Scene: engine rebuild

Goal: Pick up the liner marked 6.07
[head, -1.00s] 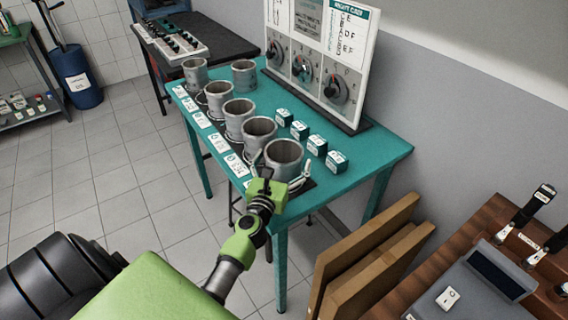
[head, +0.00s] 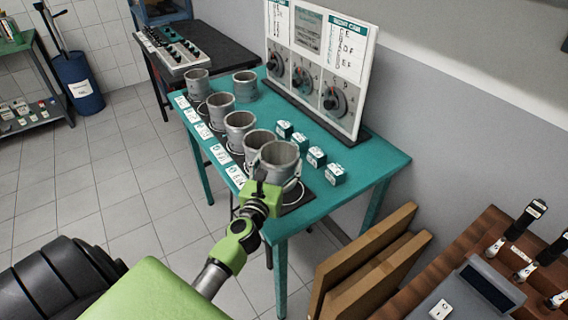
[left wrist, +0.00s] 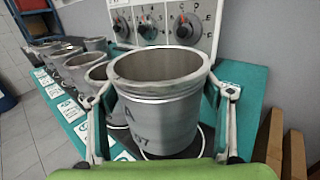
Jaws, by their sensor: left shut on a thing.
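A grey metal liner (head: 279,160) is between the fingers of my left gripper (head: 276,184) at the near end of the teal table. In the left wrist view the same liner (left wrist: 160,105) is upright, with a finger on each side. Dark marking shows on its wall, but I cannot read it fully. The liner appears raised a little above its dark mat and ring. Several similar liners stand in a row behind it, the nearest one (head: 258,144) close beside it. My right gripper is not in view.
The teal table (head: 375,165) also carries white cards (head: 236,174) along its left edge and small teal boxes (head: 335,174). A panel with dials (head: 315,70) stands at the back. Brown boards (head: 365,265) lean near the right-hand bench.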

